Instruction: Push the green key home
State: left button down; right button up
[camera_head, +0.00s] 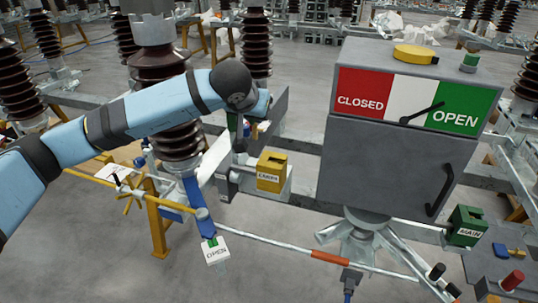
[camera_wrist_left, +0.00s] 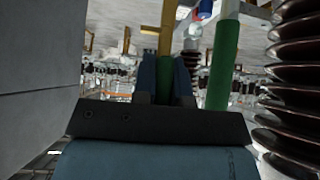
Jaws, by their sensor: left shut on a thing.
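My left arm reaches in from the left in the head view, and its wrist end hides most of the hand. A green box marked MAIN (camera_head: 466,226) is at the right in the head view, and a yellow box marked EARTH (camera_head: 270,172) is near the middle. I cannot make out for certain which piece is the green key. My right gripper is not in view.
A grey cabinet (camera_head: 390,165) carries a CLOSED/OPEN sign (camera_head: 412,97), its pointer towards OPEN. An OPEN tag (camera_head: 212,251) hangs low at centre left. Brown ribbed insulators (camera_head: 165,75) stand behind my arm. A pale rail with an orange band (camera_head: 330,257) crosses below.

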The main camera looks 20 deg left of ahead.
pick_arm(q)
jog(key=w+d+f+p, duration=0.1)
jog(key=d+f+p, duration=0.2)
jog(key=d+f, duration=0.1)
jog(key=shift+w+f, duration=0.15)
dwell(0.6)
jog(key=shift+f, duration=0.2)
jog(key=shift+f+b, duration=2.45)
jog(key=shift+f, duration=0.35)
jog(key=c, duration=1.1)
grip_release()
